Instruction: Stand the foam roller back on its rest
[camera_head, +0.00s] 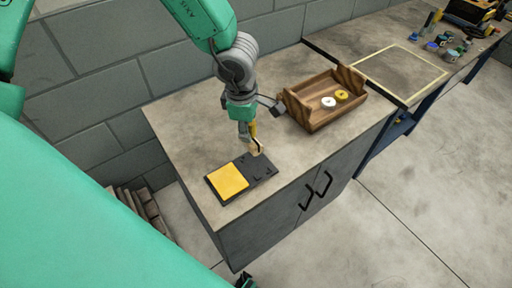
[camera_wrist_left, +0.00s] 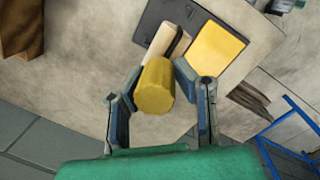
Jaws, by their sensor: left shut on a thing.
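My left gripper (camera_head: 250,127) points down above the right part of a dark tray (camera_head: 268,161) on the cabinet top. It is shut on the foam roller, whose thick yellow cylinder (camera_wrist_left: 154,88) sits between the fingers in the left wrist view. A tan part (camera_wrist_left: 165,42) shows beyond the cylinder, over the tray. In the head view the tan end (camera_head: 257,147) hangs below the fingers, close to the tray; I cannot tell whether it touches. A flat yellow square (camera_head: 228,180) covers the tray's left part. The dark right part has small raised shapes, possibly the rest.
A wooden open box (camera_head: 318,122) with a white ring (camera_head: 328,102) and a yellow ring (camera_head: 342,95) stands right of the gripper. A framed panel (camera_head: 402,72) and small pots (camera_head: 445,46) lie farther right. The cabinet top (camera_head: 180,125) is bare at left.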

